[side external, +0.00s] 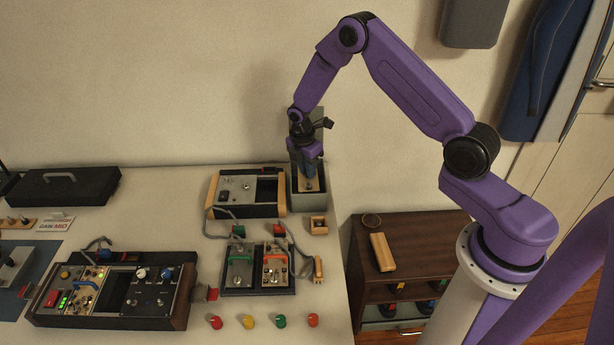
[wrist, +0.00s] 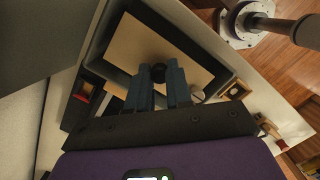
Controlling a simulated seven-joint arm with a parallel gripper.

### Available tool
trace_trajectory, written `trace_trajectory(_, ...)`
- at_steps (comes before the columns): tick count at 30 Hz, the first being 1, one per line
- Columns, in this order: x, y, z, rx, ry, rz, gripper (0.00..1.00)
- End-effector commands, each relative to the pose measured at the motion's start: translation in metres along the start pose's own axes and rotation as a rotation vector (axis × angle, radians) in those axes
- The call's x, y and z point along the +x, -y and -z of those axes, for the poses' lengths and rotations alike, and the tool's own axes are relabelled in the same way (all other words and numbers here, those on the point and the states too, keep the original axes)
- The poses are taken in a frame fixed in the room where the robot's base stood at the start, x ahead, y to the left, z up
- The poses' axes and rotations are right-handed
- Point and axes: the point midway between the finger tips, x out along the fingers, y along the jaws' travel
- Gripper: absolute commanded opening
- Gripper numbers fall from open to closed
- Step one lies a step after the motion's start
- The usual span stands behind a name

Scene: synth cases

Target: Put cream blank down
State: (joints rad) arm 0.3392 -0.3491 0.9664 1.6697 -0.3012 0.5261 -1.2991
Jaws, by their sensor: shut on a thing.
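The cream blank (wrist: 136,45) is a flat tan panel with a dark round knob (wrist: 158,72), seen in the wrist view. My gripper (wrist: 158,80) has its blue fingertips closed at this knob. In the side view my gripper (side external: 309,182) points down into the open grey bin (side external: 295,203) at the table's back right. The blank shows there only as a small tan patch by the fingertips, mostly hidden. In the wrist view the blank lies within the outline of the dark bin. I cannot tell whether it touches the bin floor.
A wood-sided case (side external: 223,211) with a dark opening stands just left of the bin. A small wooden box (side external: 318,225) is in front of it. Module cases and coloured knobs fill the table's front. A brown shelf (side external: 420,243) stands right of the table.

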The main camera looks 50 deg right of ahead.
Motion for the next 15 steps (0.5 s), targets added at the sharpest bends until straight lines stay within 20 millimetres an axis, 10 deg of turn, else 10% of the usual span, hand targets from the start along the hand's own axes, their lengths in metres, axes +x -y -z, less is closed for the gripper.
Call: trace_trajectory(15,0.032,-0.001,0.005,0.000,0.000,0.001,0.00)
